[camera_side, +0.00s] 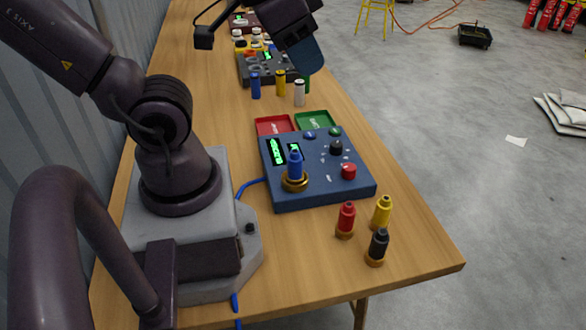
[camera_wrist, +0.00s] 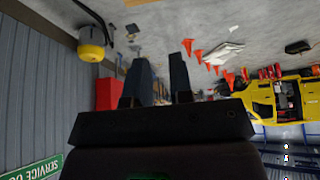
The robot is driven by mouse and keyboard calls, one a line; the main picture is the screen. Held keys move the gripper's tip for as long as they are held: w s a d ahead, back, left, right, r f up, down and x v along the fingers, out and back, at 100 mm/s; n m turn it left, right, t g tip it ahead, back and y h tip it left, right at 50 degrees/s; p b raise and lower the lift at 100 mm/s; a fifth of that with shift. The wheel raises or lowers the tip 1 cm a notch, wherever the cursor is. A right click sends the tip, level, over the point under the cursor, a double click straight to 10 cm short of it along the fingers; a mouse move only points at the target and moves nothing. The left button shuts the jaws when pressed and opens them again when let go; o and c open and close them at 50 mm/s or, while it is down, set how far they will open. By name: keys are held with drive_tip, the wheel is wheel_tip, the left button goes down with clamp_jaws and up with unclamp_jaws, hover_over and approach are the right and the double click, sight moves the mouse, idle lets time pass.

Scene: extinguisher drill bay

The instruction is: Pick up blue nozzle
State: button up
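The blue nozzle (camera_side: 295,165) stands upright in a brass ring (camera_side: 294,182) on top of the blue control box (camera_side: 330,188), near its left front. My gripper (camera_side: 309,58) is at the top of the side view, well behind and above the control box and apart from the nozzle. In the wrist view my gripper (camera_wrist: 165,75) shows two dark fingers with a gap between them, and nothing is held. The wrist camera faces out across the room, so the nozzle is not in that view.
Red (camera_side: 346,220), yellow (camera_side: 382,212) and black (camera_side: 378,246) nozzles stand at the front right. A red tray (camera_side: 275,125) and a green tray (camera_side: 315,121) lie behind the box. Blue (camera_side: 255,86), yellow (camera_side: 281,84) and white (camera_side: 299,93) cylinders stand farther back.

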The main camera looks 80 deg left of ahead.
drive_tip(key=o, duration=0.7)
drive_tip(key=m+g+y, duration=0.8)
drive_tip(key=m+y, duration=0.5)
drive_tip(key=m, duration=0.3)
approach(298, 168)
drive_tip(key=x, duration=0.5)
drive_tip(key=shift+a, duration=0.45)
drive_tip(key=shift+x, duration=2.95)
